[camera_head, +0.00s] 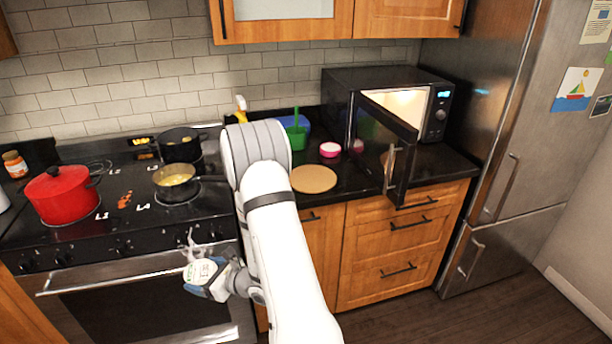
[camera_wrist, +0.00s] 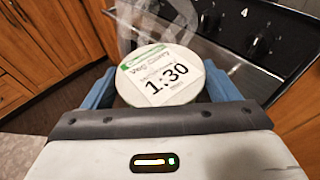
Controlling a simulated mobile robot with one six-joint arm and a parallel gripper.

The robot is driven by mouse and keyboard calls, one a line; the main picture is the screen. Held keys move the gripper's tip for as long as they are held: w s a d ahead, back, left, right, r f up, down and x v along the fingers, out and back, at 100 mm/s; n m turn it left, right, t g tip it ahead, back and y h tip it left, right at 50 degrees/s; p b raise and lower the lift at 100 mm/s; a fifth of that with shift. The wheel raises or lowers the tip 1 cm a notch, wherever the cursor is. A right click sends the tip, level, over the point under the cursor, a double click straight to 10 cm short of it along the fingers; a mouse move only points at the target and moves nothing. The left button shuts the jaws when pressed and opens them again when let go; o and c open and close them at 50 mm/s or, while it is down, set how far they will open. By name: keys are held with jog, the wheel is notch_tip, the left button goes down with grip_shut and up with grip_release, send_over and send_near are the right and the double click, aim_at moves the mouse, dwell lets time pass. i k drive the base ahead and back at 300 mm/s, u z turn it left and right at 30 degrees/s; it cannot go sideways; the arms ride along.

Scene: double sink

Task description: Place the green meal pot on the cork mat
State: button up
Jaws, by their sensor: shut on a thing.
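My gripper (camera_head: 214,280) is shut on the green meal pot (camera_head: 200,270), in front of the stove's oven door. In the wrist view the pot's pale round lid (camera_wrist: 188,92) sits between my two blue fingers. Its label has a green band and reads "Veg Curry" and "1:30"; the pot's sides are mostly hidden. Pale wisps like steam show by the pot. The round tan cork mat (camera_head: 314,179) lies bare on the black counter, right of my arm, well apart from the pot.
The microwave (camera_head: 345,92) is lit inside, and its open door (camera_head: 383,150) stands out just right of the mat. A pink-lidded tub (camera_head: 330,150) and a green container (camera_head: 296,136) stand behind the mat. A red pot (camera_head: 62,196) and two pans are on the stove.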

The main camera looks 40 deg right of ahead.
aim_at(312, 177)
jog(key=z, duration=0.75)
